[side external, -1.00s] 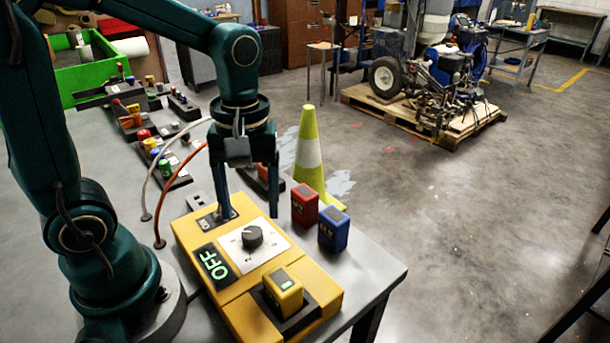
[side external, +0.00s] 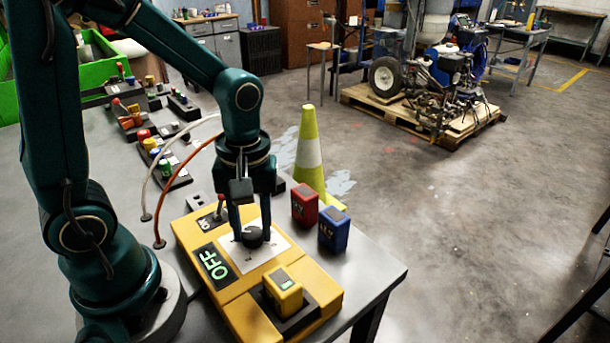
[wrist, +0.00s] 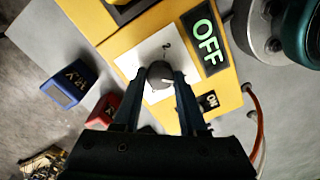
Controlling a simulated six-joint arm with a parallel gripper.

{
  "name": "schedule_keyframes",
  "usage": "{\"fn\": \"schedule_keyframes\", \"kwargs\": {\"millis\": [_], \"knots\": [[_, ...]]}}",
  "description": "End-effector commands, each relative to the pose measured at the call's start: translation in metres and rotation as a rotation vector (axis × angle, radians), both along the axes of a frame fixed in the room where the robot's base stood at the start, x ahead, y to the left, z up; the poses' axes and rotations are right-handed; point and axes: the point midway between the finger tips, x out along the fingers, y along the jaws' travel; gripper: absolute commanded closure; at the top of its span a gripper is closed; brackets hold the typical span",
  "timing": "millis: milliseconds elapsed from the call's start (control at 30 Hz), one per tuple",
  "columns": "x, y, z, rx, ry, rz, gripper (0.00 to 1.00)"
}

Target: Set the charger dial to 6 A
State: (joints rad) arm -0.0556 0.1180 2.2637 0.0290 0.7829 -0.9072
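The charger is a yellow box (side external: 235,290) on the grey table. Its round black dial (side external: 252,240) sits on a white plate (side external: 275,247) with small marks.
A lever switch (side external: 220,208) stands behind the dial. A yellow block (side external: 284,291) sits in a black holder at the charger's front. Red (side external: 305,203) and blue (side external: 334,229) boxes stand to the right. An orange cable (side external: 180,185) and a cone (side external: 309,160) are nearby.

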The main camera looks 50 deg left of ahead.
Motion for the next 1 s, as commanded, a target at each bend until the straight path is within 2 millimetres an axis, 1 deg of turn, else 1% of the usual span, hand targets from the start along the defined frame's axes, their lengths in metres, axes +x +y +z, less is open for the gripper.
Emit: {"fn": "schedule_keyframes", "kwargs": {"millis": [267,467,667,1000], "knots": [[-0.0001,0.0,0.0003,-0.001,0.0,-0.021,1.0],[-0.0003,-0.0003,0.0004,-0.001,0.001,-0.107,1.0],[-0.0005,-0.0005,0.0005,-0.001,0.001,-0.261,1.0],[-0.0013,-0.0008,0.0005,-0.001,0.003,-0.584,1.0]]}}
